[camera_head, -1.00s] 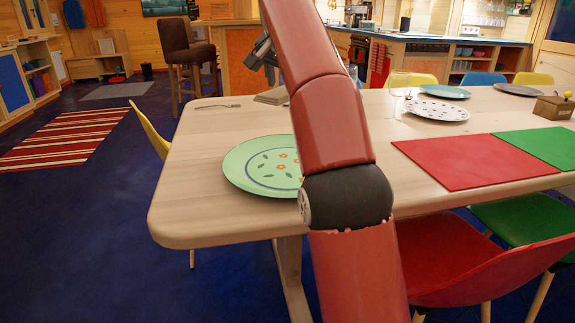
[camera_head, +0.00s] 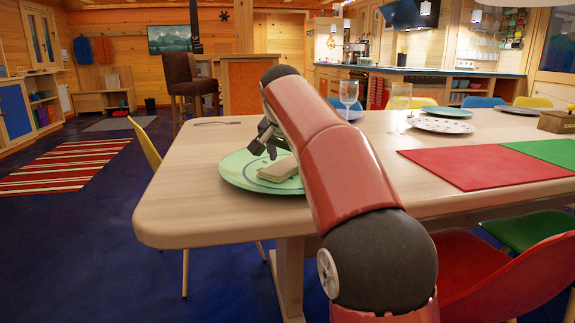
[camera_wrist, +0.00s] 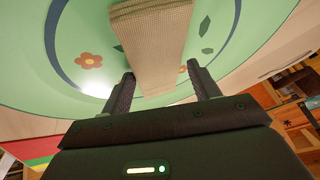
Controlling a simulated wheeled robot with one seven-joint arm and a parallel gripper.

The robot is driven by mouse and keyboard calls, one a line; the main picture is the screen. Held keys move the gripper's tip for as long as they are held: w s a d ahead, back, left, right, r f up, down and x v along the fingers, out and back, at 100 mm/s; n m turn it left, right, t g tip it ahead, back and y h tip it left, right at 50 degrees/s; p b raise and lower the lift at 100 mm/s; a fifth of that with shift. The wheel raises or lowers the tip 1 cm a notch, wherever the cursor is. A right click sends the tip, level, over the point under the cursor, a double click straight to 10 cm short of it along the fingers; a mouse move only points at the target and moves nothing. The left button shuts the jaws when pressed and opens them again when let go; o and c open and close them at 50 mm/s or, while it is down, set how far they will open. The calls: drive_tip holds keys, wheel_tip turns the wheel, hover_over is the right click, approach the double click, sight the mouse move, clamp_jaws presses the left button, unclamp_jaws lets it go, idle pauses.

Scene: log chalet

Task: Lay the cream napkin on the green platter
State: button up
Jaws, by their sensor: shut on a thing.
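The cream napkin (camera_head: 280,169) is a folded, flat strip over the green platter (camera_head: 234,172), on the platter's right part. The platter has a dark ring and small flowers and lies near the table's left end. My gripper (camera_head: 271,153) is over the platter, shut on the napkin. In the wrist view the napkin (camera_wrist: 152,40) runs between the two fingers of my gripper (camera_wrist: 161,72), with the platter (camera_wrist: 225,50) behind it. I cannot tell whether the napkin touches the platter. My arm hides the platter's right side in the head view.
The wooden table (camera_head: 185,200) is clear left of the platter. A fork (camera_head: 217,123) lies behind it. Two glasses (camera_head: 348,95) and a speckled plate (camera_head: 440,125) stand farther right. A red placemat (camera_head: 480,167) lies right of my arm, and a red chair (camera_head: 470,265) stands in front.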

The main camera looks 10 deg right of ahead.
drive_tip(key=shift+f, duration=0.15)
drive_tip(key=shift+f, duration=0.15)
drive_tip(key=o, duration=1.2)
drive_tip(key=shift+f, duration=0.1)
drive_tip(key=shift+s+r, duration=0.1)
drive_tip(key=shift+r, duration=0.15)
drive_tip(key=p+v, duration=0.3)
drive_tip(key=v, duration=0.9)
